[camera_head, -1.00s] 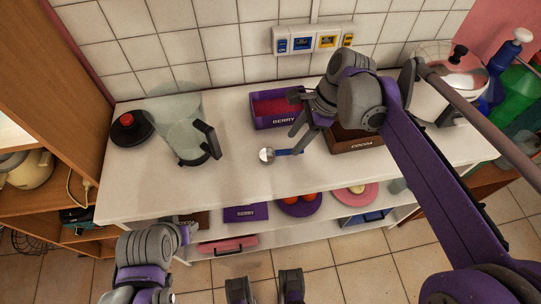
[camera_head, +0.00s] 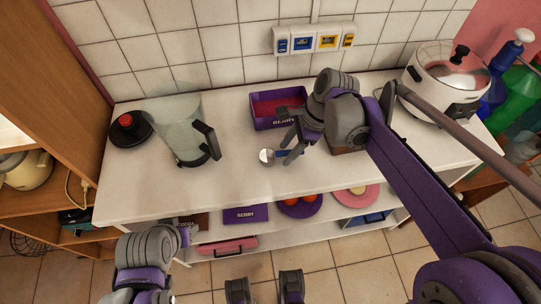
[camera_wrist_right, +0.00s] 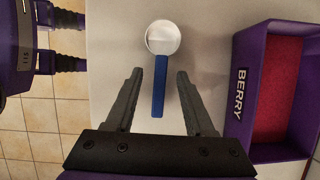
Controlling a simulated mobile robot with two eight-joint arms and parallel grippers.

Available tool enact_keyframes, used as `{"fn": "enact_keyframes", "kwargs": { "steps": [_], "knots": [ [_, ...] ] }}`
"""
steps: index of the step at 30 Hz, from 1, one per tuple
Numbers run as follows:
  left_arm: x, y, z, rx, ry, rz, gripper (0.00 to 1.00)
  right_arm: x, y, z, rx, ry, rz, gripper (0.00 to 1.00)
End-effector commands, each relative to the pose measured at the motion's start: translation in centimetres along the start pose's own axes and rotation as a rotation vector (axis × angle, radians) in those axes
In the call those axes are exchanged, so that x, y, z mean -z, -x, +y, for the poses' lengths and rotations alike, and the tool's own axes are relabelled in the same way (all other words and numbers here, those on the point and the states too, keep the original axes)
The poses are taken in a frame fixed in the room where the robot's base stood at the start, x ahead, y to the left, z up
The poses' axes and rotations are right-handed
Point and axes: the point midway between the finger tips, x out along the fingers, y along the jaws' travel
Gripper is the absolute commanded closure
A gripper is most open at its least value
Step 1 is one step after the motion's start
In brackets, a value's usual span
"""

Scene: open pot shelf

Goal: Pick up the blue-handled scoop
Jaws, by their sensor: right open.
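The blue-handled scoop lies on the white counter, its round silver bowl (camera_head: 267,156) toward the left in the head view. In the right wrist view its blue handle (camera_wrist_right: 159,86) points toward my gripper. My right gripper (camera_head: 289,143) is over the handle and hides part of it in the head view. In the right wrist view the right gripper (camera_wrist_right: 158,72) is open, with one finger on each side of the handle and nothing held. My left arm shows at the lower left of the head view, but its fingers cannot be made out.
A purple BERRY box (camera_head: 262,123) stands behind the scoop; it also shows in the right wrist view (camera_wrist_right: 240,90). A clear jug (camera_head: 180,130) and black lid (camera_head: 131,131) stand left. A white cooker (camera_head: 440,85) stands right. The counter (camera_head: 235,178) around the scoop is clear.

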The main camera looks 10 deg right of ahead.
Motion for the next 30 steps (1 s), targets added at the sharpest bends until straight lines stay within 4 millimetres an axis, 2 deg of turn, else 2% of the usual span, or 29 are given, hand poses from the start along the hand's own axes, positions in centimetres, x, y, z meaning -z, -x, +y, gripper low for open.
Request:
{"fn": "enact_keyframes", "kwargs": {
  "steps": [11,20,30],
  "knots": [
    [-0.04,-0.07,0.0,0.0,0.0,0.0,0.5,0.07,-0.16,-0.01,0.0,0.0,0.0,0.46],
    [-0.04,-0.07,0.0,0.0,0.0,0.0,0.5,0.07,-0.16,-0.01,0.0,0.0,0.0,0.98],
    [-0.04,-0.07,0.0,0.0,0.0,0.0,0.5,0.06,-0.15,0.0,0.0,0.0,0.0,1.0]
  ]
}}
